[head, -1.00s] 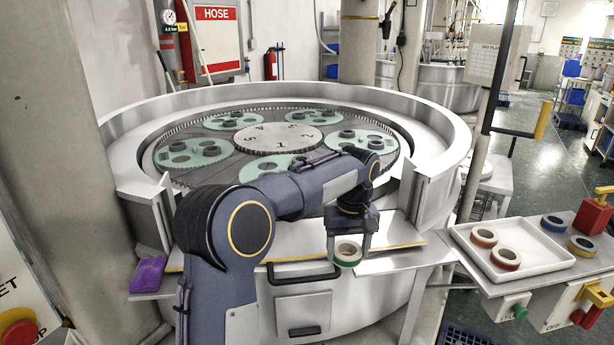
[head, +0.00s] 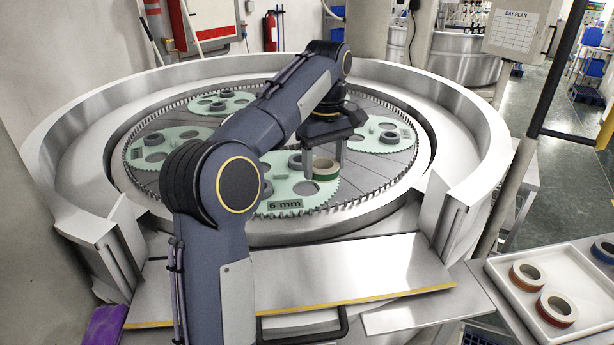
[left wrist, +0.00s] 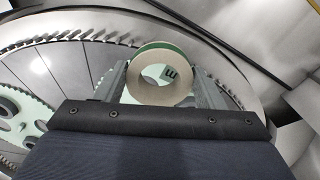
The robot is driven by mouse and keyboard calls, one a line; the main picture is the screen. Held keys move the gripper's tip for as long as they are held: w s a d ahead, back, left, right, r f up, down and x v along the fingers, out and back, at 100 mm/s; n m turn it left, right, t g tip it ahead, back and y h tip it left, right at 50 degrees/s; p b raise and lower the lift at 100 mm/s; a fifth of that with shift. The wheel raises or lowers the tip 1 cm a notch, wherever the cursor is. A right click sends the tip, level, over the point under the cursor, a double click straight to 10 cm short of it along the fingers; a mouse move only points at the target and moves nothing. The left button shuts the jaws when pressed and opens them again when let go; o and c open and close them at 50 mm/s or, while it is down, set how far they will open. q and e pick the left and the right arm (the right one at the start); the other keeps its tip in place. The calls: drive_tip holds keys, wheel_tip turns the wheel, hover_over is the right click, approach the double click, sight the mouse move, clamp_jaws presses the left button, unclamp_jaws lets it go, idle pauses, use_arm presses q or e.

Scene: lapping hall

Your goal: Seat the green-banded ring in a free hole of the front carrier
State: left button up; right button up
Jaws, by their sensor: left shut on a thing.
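The green-banded ring (head: 325,174) is pale with a green outer band. My left gripper (head: 326,160) is shut on it, one finger on each side. It holds the ring over the right part of the front carrier (head: 285,207), a light green toothed plate marked "6 mm". In the left wrist view the ring (left wrist: 160,48) sits between the fingers, and part of the label shows through its hole. An empty round hole shows on the carrier just below and left of the ring. Dark grey parts sit at its back and left, partly hidden by my arm. Whether the ring touches the carrier is unclear.
Other green carriers with dark rings lie at the left (head: 172,140), back (head: 222,106) and right (head: 375,143). A raised steel rim (head: 470,130) surrounds the plate. A white tray (head: 528,300) with several banded rings stands at the right. A purple cloth (head: 105,325) lies front left.

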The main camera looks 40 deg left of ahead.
use_arm(q)
drive_tip(key=w+a+f+p, duration=0.3)
drive_tip(key=w+a, duration=0.1)
drive_tip(key=a, duration=0.2)
hover_over(307, 191)
drive_tip(key=f, duration=0.5)
drive_tip(key=shift+s+d+f+p, duration=0.1)
drive_tip(key=shift+s+d+p, duration=0.05)
drive_tip(key=shift+d+p, duration=0.15)
drive_tip(key=f, duration=0.4)
drive_tip(key=shift+w+a+p, duration=0.2)
drive_tip(key=shift+a+p, duration=0.1)
drive_tip(key=shift+a, duration=0.1)
drive_tip(key=shift+f, duration=0.15)
drive_tip(key=shift+f, duration=0.1)
